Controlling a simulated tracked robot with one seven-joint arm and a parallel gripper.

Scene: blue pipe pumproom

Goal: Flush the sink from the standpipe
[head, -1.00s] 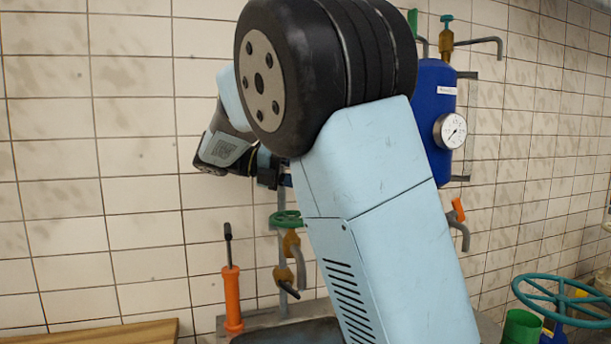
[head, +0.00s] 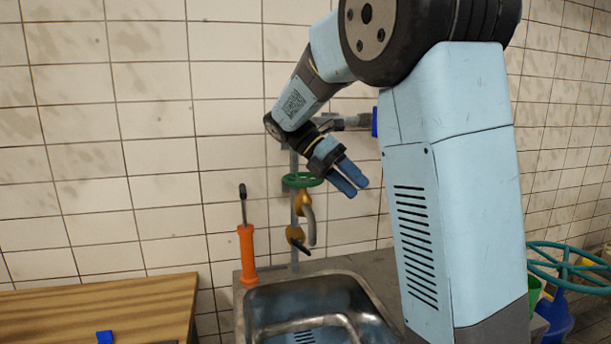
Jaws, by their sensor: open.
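The standpipe (head: 294,222) rises behind the sink, with a green handwheel (head: 303,180) at its top, a brass valve body and a curved grey spout (head: 310,225) below. A second brass tap (head: 296,236) with a dark lever sits lower on it. The metal sink (head: 310,298) is below, its right part hidden by my arm. My gripper (head: 354,186) is open and empty, its blue fingers pointing down and right, just right of the handwheel in the picture. I cannot tell whether it touches the wheel.
An orange-handled tool (head: 247,254) stands upright at the sink's left rear corner. A wooden bench (head: 100,308) with a blue block (head: 105,337) is at left. A teal wheel (head: 570,268), a green container (head: 534,292) and a blue container (head: 556,313) are at right, beyond my arm.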

